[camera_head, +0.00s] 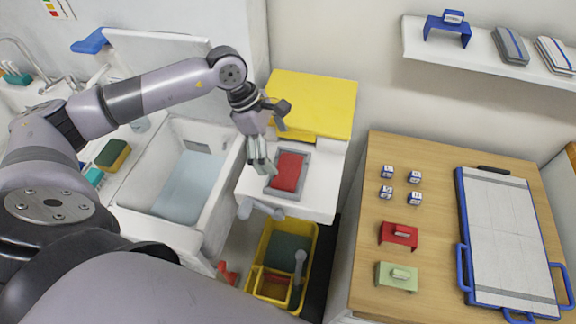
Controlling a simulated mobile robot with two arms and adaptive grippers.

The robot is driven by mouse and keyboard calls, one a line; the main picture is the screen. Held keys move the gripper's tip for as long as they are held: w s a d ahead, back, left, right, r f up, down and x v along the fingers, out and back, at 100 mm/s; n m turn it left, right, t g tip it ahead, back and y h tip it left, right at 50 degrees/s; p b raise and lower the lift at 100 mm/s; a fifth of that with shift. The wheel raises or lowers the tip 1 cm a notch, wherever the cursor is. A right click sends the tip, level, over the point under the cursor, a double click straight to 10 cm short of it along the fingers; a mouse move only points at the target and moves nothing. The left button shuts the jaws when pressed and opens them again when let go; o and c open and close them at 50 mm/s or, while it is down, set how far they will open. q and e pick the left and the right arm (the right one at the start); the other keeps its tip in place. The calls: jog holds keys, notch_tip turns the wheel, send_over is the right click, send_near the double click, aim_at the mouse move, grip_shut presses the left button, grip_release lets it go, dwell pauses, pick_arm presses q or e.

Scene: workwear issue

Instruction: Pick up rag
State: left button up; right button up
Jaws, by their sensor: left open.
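A red folded cloth (288,172), which looks like the rag, lies in a shallow grey tray (271,188) on a white surface. My left gripper (262,168) is open and empty, pointing down just left of the red cloth, close to the tray's left edge. I cannot tell its exact height above the surface. My right gripper is out of view.
A white basin (139,186) with a light blue sheet (189,187) is to the left. A yellow block (315,98) stands behind the tray; a yellow bin (312,250) is below. A wooden table (435,160) with small stands and a blue-framed board (500,225) is right.

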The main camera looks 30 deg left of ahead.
aim_at(287, 169)
pick_arm(q)
jog(key=shift+s+d+f+p, duration=0.1)
jog(key=shift+d+f+p, duration=0.4)
jog(key=shift+f, duration=0.25)
jog(key=p+x, duration=0.2)
jog(key=x, duration=0.1)
jog(key=shift+d+f, duration=0.1)
jog(key=shift+f, duration=0.15)
jog(key=shift+d+f, duration=0.15)
jog(key=shift+f, duration=0.25)
jog(key=c, duration=1)
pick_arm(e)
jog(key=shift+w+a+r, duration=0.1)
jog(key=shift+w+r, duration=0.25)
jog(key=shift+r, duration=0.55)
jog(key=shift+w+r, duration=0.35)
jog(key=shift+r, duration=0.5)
pick_arm(q)
jog(key=shift+c, duration=0.2)
